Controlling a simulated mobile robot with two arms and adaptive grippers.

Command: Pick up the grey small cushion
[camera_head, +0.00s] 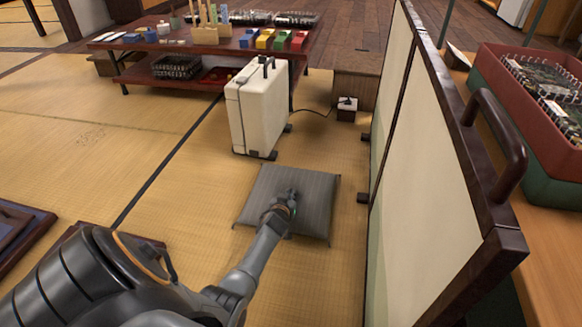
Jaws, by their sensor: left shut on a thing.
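The grey small cushion (310,190) lies flat on the tatami floor in the middle of the head view. It is square and thin with a striped grey cover. My left gripper (290,196) is over the cushion's middle and is shut on it. The fingertips are small and partly hidden by the gripper body. My left arm reaches in from the lower left and covers part of the cushion's front edge. My right gripper is not in view.
A white case (256,108) stands just behind the cushion. A partition panel (440,170) with a dark frame stands close on the right. A low dark table (215,50) with small coloured items is at the back. Tatami (190,205) left of the cushion is clear.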

